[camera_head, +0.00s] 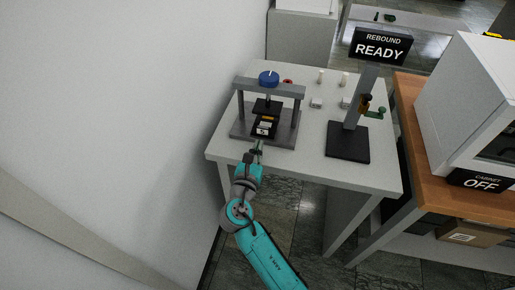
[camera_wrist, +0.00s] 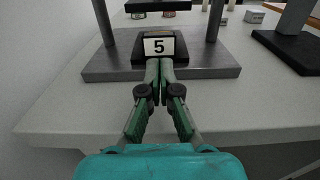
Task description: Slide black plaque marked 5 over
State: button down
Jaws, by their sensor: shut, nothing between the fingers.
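The black plaque marked 5 (camera_wrist: 159,46) lies between the posts of a small press, with its white label facing me. The plaque (camera_head: 264,127) also shows in the head view, on the grey base plate of the press (camera_head: 283,138). My gripper (camera_wrist: 160,66) is shut and empty, its fingertips at the front edge of the plaque, just below the label. I cannot tell whether they touch it. In the head view my gripper (camera_head: 257,147) is at the front of the press. The far part of the plaque is partly hidden under the press head.
The press has a blue knob (camera_head: 269,78) on its crossbar. Small pale blocks sit behind. The white table (camera_head: 308,165) is clear between press and stand.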

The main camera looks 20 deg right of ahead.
jog(key=shift+s+a, duration=0.4)
jog(key=shift+s, duration=0.15)
jog(key=shift+s+a, duration=0.15)
jog(key=shift+s, duration=0.05)
jog(key=v, duration=0.8)
send_near(263, 130)
jog(key=x, duration=0.7)
jog(key=shift+w, duration=0.1)
jog(key=x, duration=0.2)
jog(key=shift+w, duration=0.2)
